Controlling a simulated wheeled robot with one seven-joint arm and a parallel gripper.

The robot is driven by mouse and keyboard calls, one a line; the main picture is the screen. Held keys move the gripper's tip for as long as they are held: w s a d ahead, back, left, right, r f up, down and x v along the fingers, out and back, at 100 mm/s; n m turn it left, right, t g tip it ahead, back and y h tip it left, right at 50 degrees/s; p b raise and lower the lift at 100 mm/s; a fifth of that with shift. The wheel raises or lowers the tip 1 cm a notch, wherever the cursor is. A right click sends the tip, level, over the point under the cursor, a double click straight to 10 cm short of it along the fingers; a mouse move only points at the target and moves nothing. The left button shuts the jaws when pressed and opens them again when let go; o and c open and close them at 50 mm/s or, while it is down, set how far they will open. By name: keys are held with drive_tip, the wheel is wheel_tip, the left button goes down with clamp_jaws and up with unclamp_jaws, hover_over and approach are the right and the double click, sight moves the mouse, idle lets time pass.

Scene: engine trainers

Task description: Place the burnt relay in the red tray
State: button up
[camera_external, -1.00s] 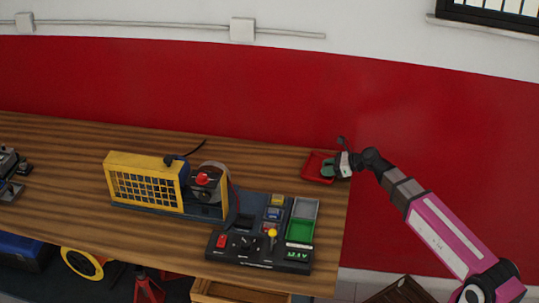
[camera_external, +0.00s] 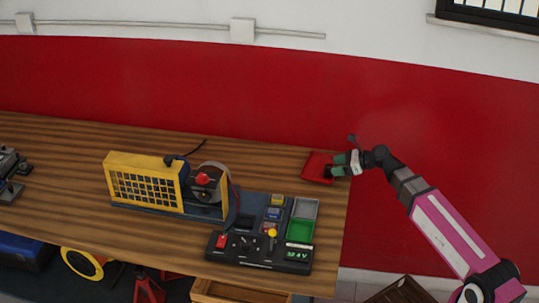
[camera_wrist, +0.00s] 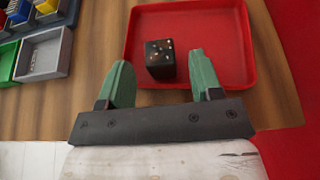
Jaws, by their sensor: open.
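The burnt relay (camera_wrist: 160,58) is a small black cube with metal pins on its upper face. It sits inside the red tray (camera_wrist: 225,35), near the tray's near wall in the wrist view. The red tray also shows in the external view (camera_external: 315,161), at the right end of the bench, with the dark relay (camera_external: 328,171) in it. My gripper (camera_wrist: 160,70) is open, its green fingers on either side of the relay with gaps between. In the external view my gripper (camera_external: 343,164) is at the tray's right side.
A trainer board with a control panel (camera_external: 258,252) and a yellow guard (camera_external: 147,182) stands left of the tray. A grey bin (camera_wrist: 43,56) and a green bin (camera_external: 300,230) are on it. The wooden bench (camera_external: 255,165) is clear between board and tray.

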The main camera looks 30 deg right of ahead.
drive_tip(key=v, duration=0.8)
drive_tip(key=shift+f, duration=0.1)
wheel_tip(320, 180, down, 18)
drive_tip(key=s+n, duration=0.3)
drive_tip(key=n, duration=0.4)
drive_tip(key=s+a+f+n+g+h, duration=0.1)
drive_tip(key=s+f+n+g+h, duration=0.3)
drive_tip(key=f+n, duration=0.5)
drive_tip(key=s+a+f+n+g+h, duration=0.1)
drive_tip(key=s+f+n+g+h, duration=0.4)
drive_tip(key=s+f+n, duration=0.3)
drive_tip(key=shift+f+n, duration=0.5)
drive_tip(key=shift+n, duration=0.7)
drive_tip(key=shift+a, duration=0.15)
